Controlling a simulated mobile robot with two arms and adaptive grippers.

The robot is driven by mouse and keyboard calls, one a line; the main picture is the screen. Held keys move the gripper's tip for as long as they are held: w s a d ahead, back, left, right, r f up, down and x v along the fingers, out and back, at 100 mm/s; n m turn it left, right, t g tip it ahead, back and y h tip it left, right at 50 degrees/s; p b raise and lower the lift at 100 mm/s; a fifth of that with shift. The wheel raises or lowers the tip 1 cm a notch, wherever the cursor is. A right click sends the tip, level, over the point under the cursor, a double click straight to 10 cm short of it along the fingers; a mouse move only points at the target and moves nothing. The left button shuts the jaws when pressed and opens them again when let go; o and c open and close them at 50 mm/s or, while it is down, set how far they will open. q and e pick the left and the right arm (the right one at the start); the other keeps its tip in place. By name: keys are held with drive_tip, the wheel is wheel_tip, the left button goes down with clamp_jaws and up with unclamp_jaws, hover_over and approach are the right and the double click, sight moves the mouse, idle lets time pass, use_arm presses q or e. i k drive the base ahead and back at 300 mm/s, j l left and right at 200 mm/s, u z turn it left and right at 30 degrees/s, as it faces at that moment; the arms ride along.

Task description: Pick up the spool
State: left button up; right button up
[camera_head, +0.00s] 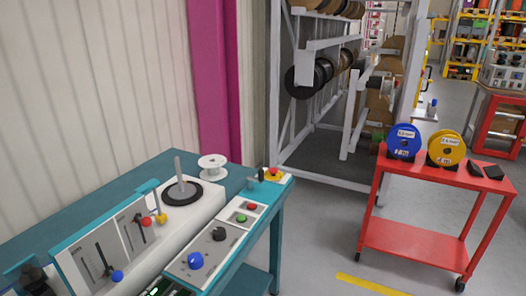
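A small white spool (212,166) sits at the back of the teal workbench, beside the white machine, and appears empty. A blue spool (404,141) and a yellow spool (446,149) stand upright side by side on the red cart at the right, each with a white label. The frame does not show which spool the task names. Neither of my grippers can be made out in the head view. A dark shape at the lower left edge is too unclear to identify.
The white machine (185,225) has a vertical post, levers and buttons. The teal workbench (120,183) stands at the left, the red cart (415,240) at the right. Dark items (485,171) lie on the cart. A grey rack (275,90) holds reels behind. Grey floor between bench and cart is clear.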

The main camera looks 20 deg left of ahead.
sight(213, 171)
drive_tip(key=i+l+u, duration=0.1)
drive_tip(key=i+u, duration=0.15)
drive_tip(key=i, duration=0.25)
drive_tip(key=i+l+u, duration=0.25)
drive_tip(key=i, duration=0.25)
drive_tip(key=i+l+u, duration=0.25)
drive_tip(key=i, duration=0.25)
drive_tip(key=i+l+u, duration=0.2)
drive_tip(key=u, duration=0.3)
drive_tip(key=i+l+u, duration=0.6)
drive_tip(key=l+u, duration=0.2)
drive_tip(key=u, duration=0.15)
drive_tip(key=i+l+u, duration=0.1)
drive_tip(key=l+u, duration=0.4)
drive_tip(key=i+j+u, duration=0.25)
drive_tip(key=i+l, duration=0.05)
drive_tip(key=l, duration=0.05)
